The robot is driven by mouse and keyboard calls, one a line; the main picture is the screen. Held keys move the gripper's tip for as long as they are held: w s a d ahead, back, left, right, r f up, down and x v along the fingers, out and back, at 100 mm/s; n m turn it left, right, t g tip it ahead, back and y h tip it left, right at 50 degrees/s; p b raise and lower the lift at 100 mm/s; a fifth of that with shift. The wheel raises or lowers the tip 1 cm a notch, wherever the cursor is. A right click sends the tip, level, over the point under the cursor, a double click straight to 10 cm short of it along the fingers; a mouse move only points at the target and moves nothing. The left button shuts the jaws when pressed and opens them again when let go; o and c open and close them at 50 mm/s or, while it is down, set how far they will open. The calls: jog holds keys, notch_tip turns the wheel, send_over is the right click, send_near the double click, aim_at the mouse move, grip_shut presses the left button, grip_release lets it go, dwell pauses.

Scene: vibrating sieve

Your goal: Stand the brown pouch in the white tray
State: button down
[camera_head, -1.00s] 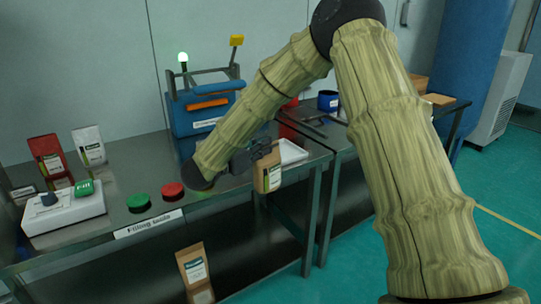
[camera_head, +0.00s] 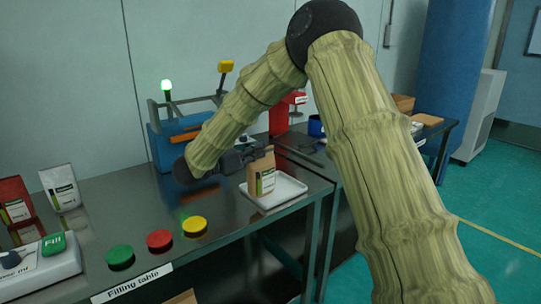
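The brown pouch (camera_head: 260,178) is upright with its white and green label facing me. My gripper (camera_head: 254,157) comes from the left and is shut on the upper part of the pouch; the fingertips are partly hidden. The white tray (camera_head: 291,193) lies on the metal table near its right end. The pouch's lower end appears inside the tray's rim, toward its left side. I cannot tell whether its bottom touches the tray floor.
Green (camera_head: 120,256), red (camera_head: 160,240) and yellow (camera_head: 194,226) buttons line the front of the filling table (camera_head: 95,225). A blue machine (camera_head: 165,143) stands behind my forearm. A white pouch (camera_head: 61,187) and a red pouch (camera_head: 14,201) stand at left.

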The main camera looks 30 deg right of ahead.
jog(key=w+d+f, duration=0.1)
jog(key=d, duration=0.1)
jog(key=w+d+f+p, duration=0.1)
jog(key=w+d+f, duration=0.1)
jog(key=d, duration=0.1)
jog(key=w+d+f, duration=0.1)
jog(key=w+d, duration=0.1)
jog(key=d, duration=0.1)
jog(key=shift+d+f+p, duration=0.15)
jog(key=shift+p, duration=0.25)
jog(key=shift+f, duration=0.1)
jog(key=c, duration=2.1)
grip_release()
jog(key=o, duration=0.5)
jog(key=shift+c, duration=0.2)
